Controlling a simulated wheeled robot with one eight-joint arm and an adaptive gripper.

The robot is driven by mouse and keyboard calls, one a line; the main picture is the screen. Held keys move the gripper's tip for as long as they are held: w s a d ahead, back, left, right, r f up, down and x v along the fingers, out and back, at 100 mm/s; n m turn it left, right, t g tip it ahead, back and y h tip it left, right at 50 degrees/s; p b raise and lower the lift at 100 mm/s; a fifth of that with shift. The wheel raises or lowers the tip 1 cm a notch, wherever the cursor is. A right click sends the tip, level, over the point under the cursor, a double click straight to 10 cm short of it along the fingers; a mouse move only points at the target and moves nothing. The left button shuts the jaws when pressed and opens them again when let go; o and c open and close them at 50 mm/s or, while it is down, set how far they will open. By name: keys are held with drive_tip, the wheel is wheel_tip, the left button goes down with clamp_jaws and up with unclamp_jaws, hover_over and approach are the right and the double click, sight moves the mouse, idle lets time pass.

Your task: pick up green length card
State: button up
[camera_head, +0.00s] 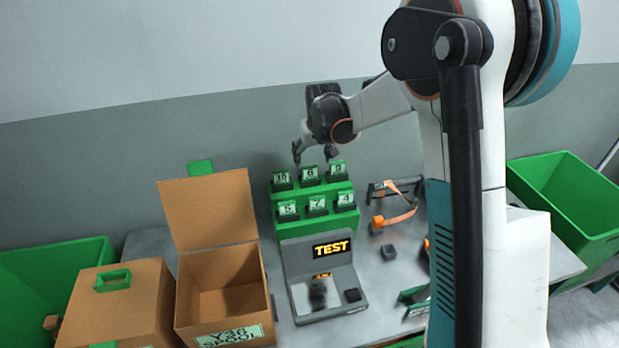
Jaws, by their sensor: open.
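Several pale green number cards stand in black holders on a green stepped rack (318,228). The upper row holds a left card (281,178), a middle card (310,173) that seems to read 6, and a right card (338,168) that seems to read 9. The lower row holds a card reading 5 (288,208), a card reading 7 (317,203) and a card reading 4 (345,199). My gripper (314,162) is open and empty, pointing down just above or behind the upper row. Its exact distance from the cards cannot be told.
A grey device with a TEST display (331,249) stands in front of the rack. An open cardboard box (223,318) and a closed one (128,305) are to the left. Green bins (575,185) flank the table. My arm hides part of the table.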

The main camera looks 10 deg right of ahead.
sight(310, 167)
drive_tip(key=b+x, duration=0.2)
drive_tip(key=x, duration=0.6)
drive_tip(key=shift+w+f, duration=0.2)
drive_tip(key=c, duration=1)
